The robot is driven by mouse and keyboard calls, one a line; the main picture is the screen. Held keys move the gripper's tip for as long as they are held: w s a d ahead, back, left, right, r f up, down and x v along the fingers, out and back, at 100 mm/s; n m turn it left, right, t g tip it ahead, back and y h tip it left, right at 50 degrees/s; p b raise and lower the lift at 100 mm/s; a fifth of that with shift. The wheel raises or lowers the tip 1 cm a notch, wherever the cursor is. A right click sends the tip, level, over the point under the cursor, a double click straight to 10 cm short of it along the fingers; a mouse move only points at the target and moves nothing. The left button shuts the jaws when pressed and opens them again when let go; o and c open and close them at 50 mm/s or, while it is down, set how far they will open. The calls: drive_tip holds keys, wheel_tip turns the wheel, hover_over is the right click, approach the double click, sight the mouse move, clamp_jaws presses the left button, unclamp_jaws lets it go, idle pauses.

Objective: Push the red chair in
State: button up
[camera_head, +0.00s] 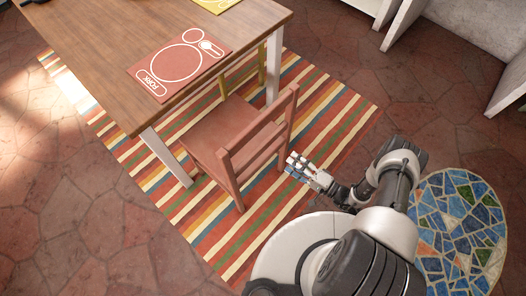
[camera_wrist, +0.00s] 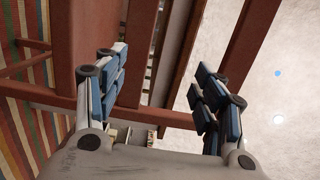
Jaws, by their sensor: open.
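The red chair (camera_head: 228,150) stands upright at the near right side of the wooden table (camera_head: 115,65). Part of its seat is under the tabletop, and its backrest faces right, towards my arm. My gripper (camera_head: 297,166) is just right of the backrest, low down. In the wrist view my gripper (camera_wrist: 163,92) has its two fingers spread apart with nothing held between them. Red bars of the chair (camera_wrist: 138,50) show behind and between the fingers. I cannot tell whether the fingers touch the chair.
A striped rug (camera_head: 335,120) lies under the table and chair. A red placemat (camera_head: 180,62) is on the table in front of the chair. A yellow chair's leg (camera_head: 262,65) shows beyond. A round blue mosaic top (camera_head: 460,225) stands at the right. White table legs (camera_head: 168,158) flank the chair.

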sight(263, 150)
wheel_tip(263, 150, down, 4)
drive_tip(key=s+m+t+h, duration=0.1)
drive_tip(key=s, duration=0.1)
drive_tip(key=x, duration=1.6)
drive_tip(key=shift+a+r, duration=0.2)
drive_tip(key=shift+c, duration=0.4)
clamp_jaws()
drive_tip(key=shift+w, duration=0.1)
